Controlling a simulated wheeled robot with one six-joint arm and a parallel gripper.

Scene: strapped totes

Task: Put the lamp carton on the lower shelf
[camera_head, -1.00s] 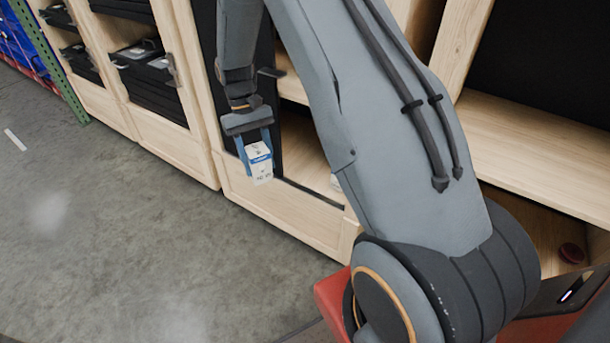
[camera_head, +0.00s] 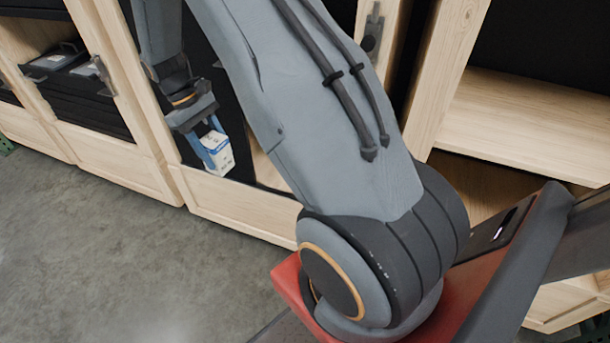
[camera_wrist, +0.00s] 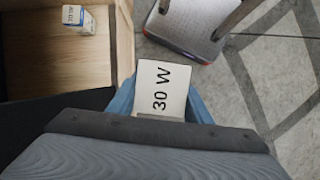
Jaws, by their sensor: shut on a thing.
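The lamp carton (camera_head: 218,152), a small white box with blue on it, is held in my gripper (camera_head: 210,141) in front of the wooden cabinets. In the wrist view the carton (camera_wrist: 163,85) shows a white face reading "30 W", with a blue finger of my gripper (camera_wrist: 162,106) on either side. A wooden shelf surface (camera_wrist: 40,70) lies to the left of the held carton in that view. In the head view a wooden shelf board (camera_head: 530,115) is at the right, with an open compartment (camera_head: 475,190) below it. I cannot tell which surface is the lower shelf.
A second small white and blue carton (camera_wrist: 77,18) stands on the wooden surface. Dark totes (camera_head: 75,85) fill the cabinet at the left. The cabinet's front panel (camera_head: 235,205) rises below my gripper. Grey floor (camera_head: 110,250) in front is clear. My arm hides part of the cabinets.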

